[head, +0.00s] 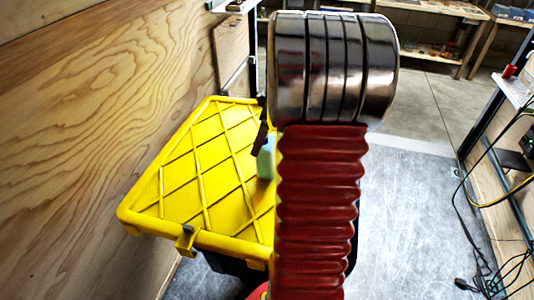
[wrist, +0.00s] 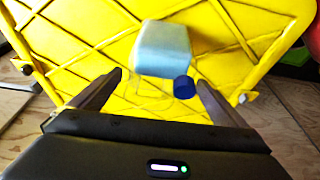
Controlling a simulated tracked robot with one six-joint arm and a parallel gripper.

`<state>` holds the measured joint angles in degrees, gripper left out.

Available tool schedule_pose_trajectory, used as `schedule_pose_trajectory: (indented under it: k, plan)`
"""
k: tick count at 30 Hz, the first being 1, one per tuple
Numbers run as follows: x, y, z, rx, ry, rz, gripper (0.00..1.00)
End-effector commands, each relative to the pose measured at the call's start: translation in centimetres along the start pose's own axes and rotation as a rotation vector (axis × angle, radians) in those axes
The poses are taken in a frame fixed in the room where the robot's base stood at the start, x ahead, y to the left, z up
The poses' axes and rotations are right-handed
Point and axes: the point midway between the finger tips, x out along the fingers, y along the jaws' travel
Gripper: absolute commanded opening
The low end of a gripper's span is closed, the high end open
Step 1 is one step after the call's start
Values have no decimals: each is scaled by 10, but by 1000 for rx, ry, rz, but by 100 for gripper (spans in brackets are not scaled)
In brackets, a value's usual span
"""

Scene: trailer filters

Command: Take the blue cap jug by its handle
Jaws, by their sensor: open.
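The jug (wrist: 162,52) has a pale blue body and a dark blue cap (wrist: 184,87). It is on the yellow lid, and its cap end faces me in the wrist view. In the head view only a pale strip of the jug (head: 265,160) shows, with my arm hiding the rest. My gripper (wrist: 161,80) is open, its two fingers apart on the left and right of the jug's near end. Nothing is held between them. I cannot make out the handle clearly.
The yellow lid (head: 190,200) with raised diagonal ribs closes a dark bin beside a plywood wall (head: 80,110) on the left. Grey floor (head: 410,200) lies open to the right. Cables (head: 485,200) hang along the right wall, and shelves (head: 435,35) stand at the back.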

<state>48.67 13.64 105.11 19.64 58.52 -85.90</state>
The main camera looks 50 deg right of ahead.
Motion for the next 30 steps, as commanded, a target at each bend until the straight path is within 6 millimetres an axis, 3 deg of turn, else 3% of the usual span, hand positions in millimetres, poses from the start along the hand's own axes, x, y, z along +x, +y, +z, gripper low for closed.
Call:
schedule_pose_trajectory:
  k: [2, 30]
  plan:
    - [0, 0, 0, 0, 0, 0, 95]
    - [0, 0, 0, 0, 0, 0, 29]
